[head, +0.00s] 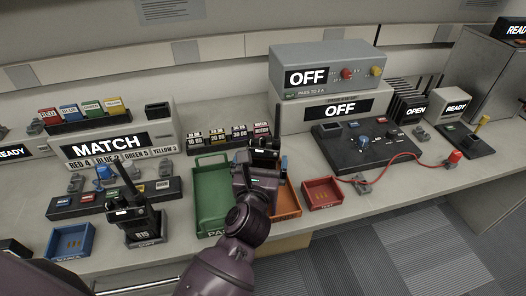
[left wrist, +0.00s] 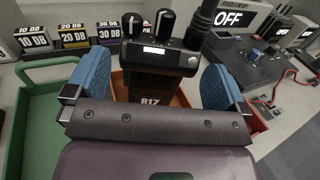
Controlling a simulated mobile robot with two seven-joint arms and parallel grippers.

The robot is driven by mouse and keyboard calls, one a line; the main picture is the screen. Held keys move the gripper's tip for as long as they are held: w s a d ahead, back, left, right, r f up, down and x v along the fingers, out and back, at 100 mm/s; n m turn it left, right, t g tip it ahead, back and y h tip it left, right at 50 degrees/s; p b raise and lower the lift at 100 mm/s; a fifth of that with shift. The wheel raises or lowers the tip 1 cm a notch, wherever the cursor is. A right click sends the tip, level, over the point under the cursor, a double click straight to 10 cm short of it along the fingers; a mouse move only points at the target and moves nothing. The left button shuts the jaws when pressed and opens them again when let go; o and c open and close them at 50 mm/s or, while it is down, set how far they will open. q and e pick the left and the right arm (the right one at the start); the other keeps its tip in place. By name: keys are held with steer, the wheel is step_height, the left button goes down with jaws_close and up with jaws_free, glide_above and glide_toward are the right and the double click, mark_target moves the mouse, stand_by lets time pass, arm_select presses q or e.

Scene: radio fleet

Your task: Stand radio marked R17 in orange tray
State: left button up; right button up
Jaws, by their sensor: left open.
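The radio marked R17 (left wrist: 158,84) stands upright in the orange tray (left wrist: 182,99) in the left wrist view. It is dark, with two knobs, a small lit display and a thick antenna on top. My left gripper (left wrist: 156,82) is open, with one blue finger on each side of the radio and small gaps between. In the head view my left gripper (head: 264,162) covers most of the radio and part of the orange tray (head: 287,201). The radio's base is hidden behind the gripper body in the left wrist view. My right gripper is out of sight.
A green tray (head: 212,222) stands just left of the orange tray, a red tray (head: 322,193) just right. Another radio marked R15 (head: 140,225) stands farther left, near a blue tray (head: 70,241). A control panel (head: 365,145) with a red cable lies behind, to the right.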

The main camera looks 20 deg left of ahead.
arm_select(q)
steer(key=shift+s+d, duration=0.25)
steer(key=shift+s, duration=1.1)
